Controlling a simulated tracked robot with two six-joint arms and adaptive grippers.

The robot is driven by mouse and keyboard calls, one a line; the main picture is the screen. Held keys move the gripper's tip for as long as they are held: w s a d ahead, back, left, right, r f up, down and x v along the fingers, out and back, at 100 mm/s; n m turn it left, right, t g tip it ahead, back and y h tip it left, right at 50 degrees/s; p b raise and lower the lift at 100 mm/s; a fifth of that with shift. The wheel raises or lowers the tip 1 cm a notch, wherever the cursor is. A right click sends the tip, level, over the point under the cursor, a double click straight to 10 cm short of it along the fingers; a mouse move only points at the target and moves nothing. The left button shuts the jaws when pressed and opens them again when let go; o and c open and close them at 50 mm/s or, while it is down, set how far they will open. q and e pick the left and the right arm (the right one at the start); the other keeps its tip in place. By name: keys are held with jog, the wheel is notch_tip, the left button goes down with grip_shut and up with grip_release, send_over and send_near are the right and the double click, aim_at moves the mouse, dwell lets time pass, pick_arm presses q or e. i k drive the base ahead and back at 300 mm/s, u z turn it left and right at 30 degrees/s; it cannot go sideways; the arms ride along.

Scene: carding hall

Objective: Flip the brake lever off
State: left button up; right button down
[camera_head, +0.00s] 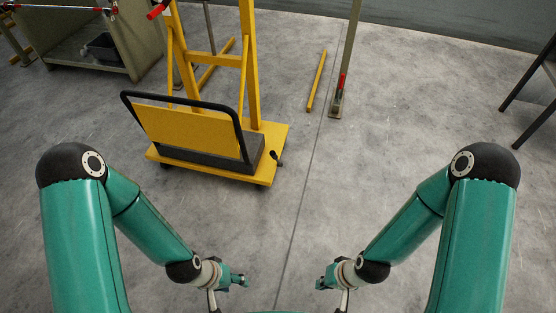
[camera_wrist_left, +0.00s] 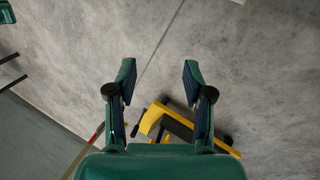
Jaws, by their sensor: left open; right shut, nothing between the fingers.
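A yellow cart (camera_head: 205,167) with a black tube handle (camera_head: 238,135) and a yellow panel stands on the floor, left of centre in the head view. A short lever with a black knob (camera_head: 276,156), which looks like the brake lever, sticks out at its right side. In the left wrist view the cart (camera_wrist_left: 155,115) and a dark knob (camera_wrist_left: 134,131) show partly behind my gripper. My left gripper (camera_head: 238,282) is low in the head view, well short of the cart; its fingers (camera_wrist_left: 157,78) are apart and empty. My right gripper (camera_head: 326,283) is shut and empty, apart from everything.
A yellow frame (camera_head: 252,70) rises behind the cart. A yellow bar (camera_head: 316,82) lies on the floor near a post (camera_head: 345,65) with a red part. A grey-green machine (camera_head: 90,50) stands at back left, dark table legs (camera_head: 530,95) at right. The floor between is clear.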

aim_at(272, 153)
jog(key=u, duration=1)
jog(key=k, duration=1.2)
jog(key=u, duration=1.1)
jog(key=i, duration=0.1)
jog(key=z, duration=2.5)
jog(key=i, duration=1.65)
jog(key=u, duration=0.05)
